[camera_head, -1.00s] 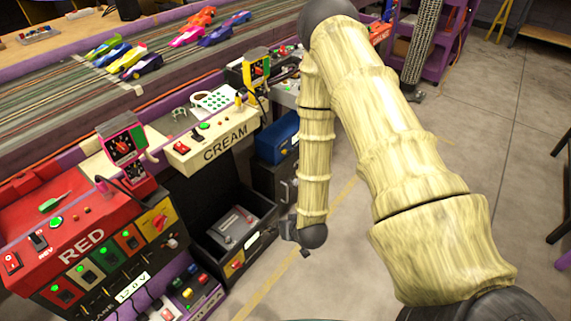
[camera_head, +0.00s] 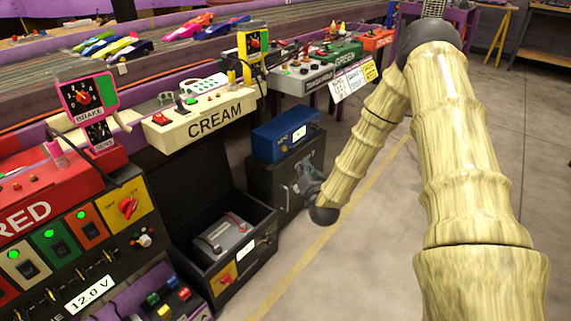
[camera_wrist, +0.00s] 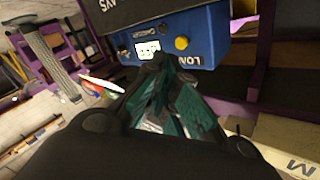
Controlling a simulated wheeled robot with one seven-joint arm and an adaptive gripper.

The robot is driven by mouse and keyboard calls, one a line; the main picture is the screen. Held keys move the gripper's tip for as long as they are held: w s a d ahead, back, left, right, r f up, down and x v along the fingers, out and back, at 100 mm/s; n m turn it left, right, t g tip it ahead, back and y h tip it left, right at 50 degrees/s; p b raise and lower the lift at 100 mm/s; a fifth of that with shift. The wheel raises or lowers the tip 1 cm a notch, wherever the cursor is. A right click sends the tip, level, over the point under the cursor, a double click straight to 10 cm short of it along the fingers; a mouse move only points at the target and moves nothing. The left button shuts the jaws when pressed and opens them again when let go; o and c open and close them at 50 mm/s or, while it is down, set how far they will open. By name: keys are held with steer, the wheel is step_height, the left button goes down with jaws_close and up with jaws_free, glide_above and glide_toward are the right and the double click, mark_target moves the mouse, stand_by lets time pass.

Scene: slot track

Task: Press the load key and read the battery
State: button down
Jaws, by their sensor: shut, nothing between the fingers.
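A blue box (camera_head: 285,135) with a small white display stands on a dark cabinet right of the cream station. In the wrist view the blue box (camera_wrist: 205,42) is at the top, with its white display (camera_wrist: 147,49), a round yellow key (camera_wrist: 181,43) and partly cut-off lettering. My gripper (camera_wrist: 160,68) is shut and empty, its dark teal fingers pointing at the box's face just below the display. I cannot tell whether the fingertips touch it. In the head view my gripper (camera_head: 296,188) is small and low in front of the cabinet, partly hidden by my wrist. The display's reading is too small to make out.
An open black case (camera_head: 262,222) holding a grey device (camera_head: 224,236) stands on the floor below. Open floor (camera_head: 370,240) is at right.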

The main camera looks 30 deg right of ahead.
mark_target(284, 148)
steer(key=shift+w+d+r+m+t+h+b, duration=0.1)
steer(key=shift+w+d+m+t+h+b, duration=0.2)
steer(key=shift+d+b, duration=0.5)
steer(key=shift+w+d+r+m+t+h+b, duration=0.15)
steer(key=shift+d+m+h+b, duration=0.25)
steer(key=shift+d, duration=0.6)
steer(key=shift+w+d+r+m+t+h+b, duration=0.15)
steer(key=shift+d+m+h+b, duration=0.2)
steer(key=shift+d+b, duration=0.45)
steer(key=shift+d, duration=0.1)
steer(key=w+a+b, duration=0.2)
steer(key=w+a, duration=0.1)
steer(key=w, duration=0.5)
steer(key=shift+a+b, duration=0.2)
steer(key=shift+b, duration=0.2)
steer(key=shift+w, duration=0.2)
steer(key=shift+w+a, duration=0.2)
steer(key=shift+w, duration=0.05)
